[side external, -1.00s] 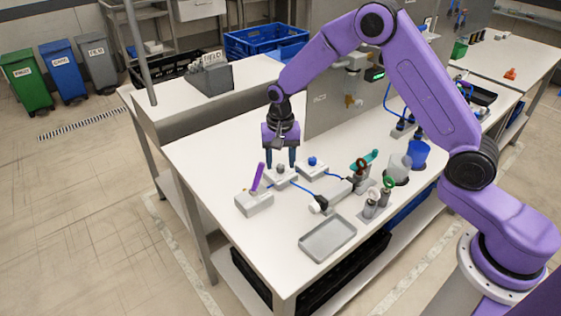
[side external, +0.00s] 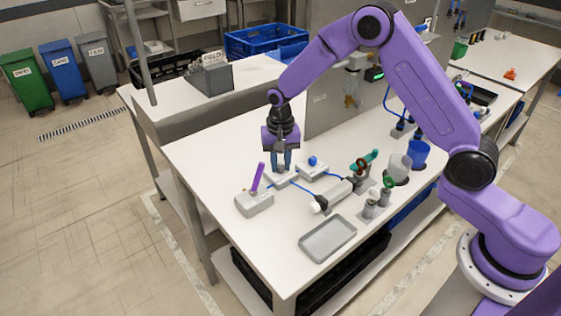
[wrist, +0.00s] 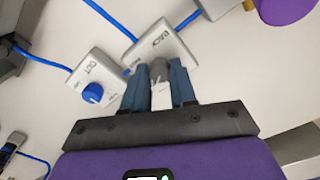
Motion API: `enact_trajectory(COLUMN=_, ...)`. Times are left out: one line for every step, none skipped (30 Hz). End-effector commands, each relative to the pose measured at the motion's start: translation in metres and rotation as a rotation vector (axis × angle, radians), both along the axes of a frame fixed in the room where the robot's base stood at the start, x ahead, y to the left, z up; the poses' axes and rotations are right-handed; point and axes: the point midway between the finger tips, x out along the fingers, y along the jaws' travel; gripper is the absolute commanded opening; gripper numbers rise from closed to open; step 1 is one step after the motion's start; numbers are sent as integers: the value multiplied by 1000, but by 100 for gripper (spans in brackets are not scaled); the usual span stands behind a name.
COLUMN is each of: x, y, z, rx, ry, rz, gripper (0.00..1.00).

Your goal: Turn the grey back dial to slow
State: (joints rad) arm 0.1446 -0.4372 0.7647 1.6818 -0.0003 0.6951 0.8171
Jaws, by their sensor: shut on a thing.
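The grey dial (wrist: 158,70) sits on a light box (wrist: 168,42) whose printed label seems to read BACK. In the side view this box (side external: 279,181) stands on the table below my gripper (side external: 281,168). My gripper, seen in the wrist view (wrist: 160,82), is shut on the grey dial with a blue finger on each side. The fingers hide much of the dial, and I cannot tell which setting it points to.
A second box with a blue dial (wrist: 92,93), marked OUT, stands close beside it. A box with a purple lever (side external: 257,178) is to the left. Blue cables run between the boxes. An empty grey tray (side external: 327,239) lies nearer the front.

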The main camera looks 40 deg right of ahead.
Motion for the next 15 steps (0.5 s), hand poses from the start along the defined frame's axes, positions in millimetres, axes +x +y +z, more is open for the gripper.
enact_trajectory(x=0, y=0, z=0, rx=0, ry=0, rz=22, gripper=0)
enact_trajectory(x=0, y=0, z=0, rx=0, ry=0, rz=37, gripper=0)
enact_trajectory(x=0, y=0, z=0, rx=0, ry=0, rz=61, gripper=0)
enact_trajectory(x=0, y=0, z=0, rx=0, ry=0, rz=81, gripper=0)
enact_trajectory(x=0, y=0, z=0, rx=0, ry=0, rz=102, gripper=0)
enact_trajectory(x=0, y=0, z=0, rx=0, ry=0, rz=132, gripper=0)
enact_trajectory(x=0, y=0, z=1, rx=0, ry=0, rz=156, gripper=0)
enact_trajectory(x=0, y=0, z=0, rx=0, ry=0, rz=183, gripper=0)
enact_trajectory(x=0, y=0, z=1, rx=1, ry=0, rz=219, gripper=0)
enact_trajectory(x=0, y=0, z=1, rx=1, ry=0, rz=247, gripper=0)
enact_trajectory(x=0, y=1, z=1, rx=1, ry=0, rz=276, gripper=0)
enact_trajectory(x=0, y=0, z=1, rx=1, ry=0, rz=313, gripper=0)
enact_trajectory(x=0, y=0, z=1, rx=1, ry=0, rz=341, gripper=0)
enact_trajectory(x=0, y=0, z=1, rx=1, ry=0, rz=370, gripper=0)
enact_trajectory(x=0, y=0, z=1, rx=1, ry=0, rz=407, gripper=0)
